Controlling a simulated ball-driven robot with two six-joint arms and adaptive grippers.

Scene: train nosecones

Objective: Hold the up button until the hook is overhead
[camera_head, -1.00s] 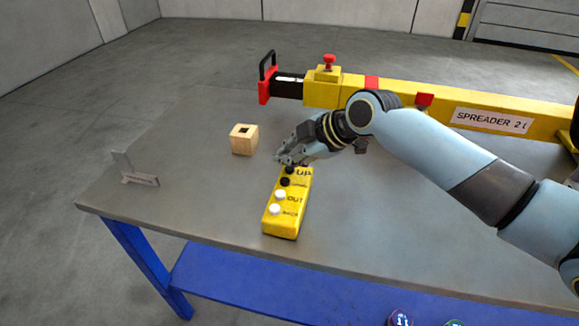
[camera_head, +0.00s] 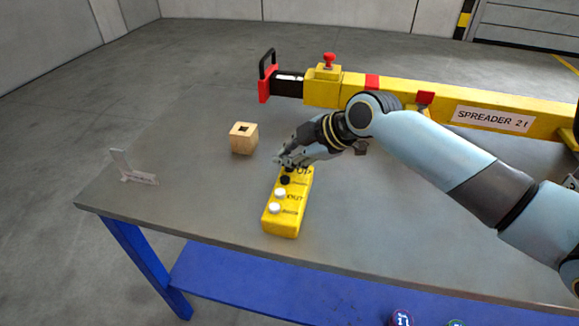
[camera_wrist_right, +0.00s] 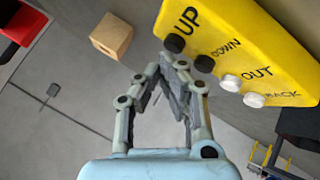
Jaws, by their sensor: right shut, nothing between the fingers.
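A yellow control box (camera_head: 283,220) lies on the table with two black and two white buttons. In the right wrist view, the box (camera_wrist_right: 262,45) reads UP, DOWN, OUT and BACK. The black UP button (camera_wrist_right: 175,42) is at its left end, beside the black DOWN button (camera_wrist_right: 205,63). My right gripper (camera_head: 281,163) is shut and empty over the box's far end. In the right wrist view, its fingertips (camera_wrist_right: 174,60) sit right by the UP button; whether they touch or press it I cannot tell. No hook is in view. My left gripper is not in view.
A wooden block (camera_head: 244,138) with a square hole stands left of my right gripper. A grey bracket (camera_head: 134,172) stands near the table's left corner. A long yellow spreader beam (camera_head: 447,96) lies along the back. The table's (camera_head: 190,170) left part is mostly clear.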

